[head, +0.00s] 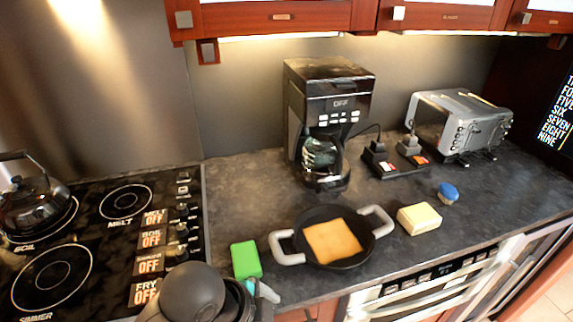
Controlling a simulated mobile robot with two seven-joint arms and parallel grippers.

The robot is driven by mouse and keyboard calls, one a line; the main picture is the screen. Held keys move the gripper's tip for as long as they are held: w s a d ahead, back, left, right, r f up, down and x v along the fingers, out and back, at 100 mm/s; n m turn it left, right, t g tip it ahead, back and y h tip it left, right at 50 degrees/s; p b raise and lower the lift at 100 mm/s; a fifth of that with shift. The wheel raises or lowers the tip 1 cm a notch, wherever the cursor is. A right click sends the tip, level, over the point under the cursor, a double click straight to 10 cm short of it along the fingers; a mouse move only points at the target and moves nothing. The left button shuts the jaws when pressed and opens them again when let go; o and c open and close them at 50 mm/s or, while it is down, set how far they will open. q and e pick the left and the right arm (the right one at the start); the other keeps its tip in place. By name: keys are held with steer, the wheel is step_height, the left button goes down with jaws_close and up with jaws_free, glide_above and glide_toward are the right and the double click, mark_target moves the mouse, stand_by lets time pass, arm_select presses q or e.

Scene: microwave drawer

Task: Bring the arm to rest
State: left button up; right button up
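My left arm shows at the bottom edge as dark grey rounded links, left of centre in front of the cooktop. What looks like my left gripper (263,291), with pale grey-teal tips, is at the counter's front edge just below a green block (245,260). It is mostly hidden by the arm, and whether it is open or shut does not show. I cannot tell whether it touches the block. My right gripper is not in view. The microwave drawer (425,296) is set under the counter at the lower right, and its front appears closed.
A black pan (322,264) with light handles holds a bread-like slice (333,241). A yellow block (419,218), blue-topped item (448,192), coffee maker (325,95), toaster (460,120) and cooktop (85,220) with kettle (30,205) surround it. Free counter lies left of the coffee maker.

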arm_select(q)
steer(key=s+a+f+n+y, duration=0.45)
steer(key=s+a+n, duration=0.45)
steer(key=a+n, duration=0.6)
step_height(320, 180, down, 28)
steer(key=s+d+n+b, duration=0.1)
steer(key=s+d+b, duration=0.1)
steer(key=b, duration=0.3)
steer(key=s+a+f+g+b, duration=0.1)
steer(key=s+a+f+b, duration=0.2)
steer(key=s+f, duration=1.2)
step_height(320, 180, down, 4)
steer(key=shift+s+r+g+b, duration=0.15)
steer(key=shift+g+b, duration=0.25)
steer(key=shift+b, duration=0.55)
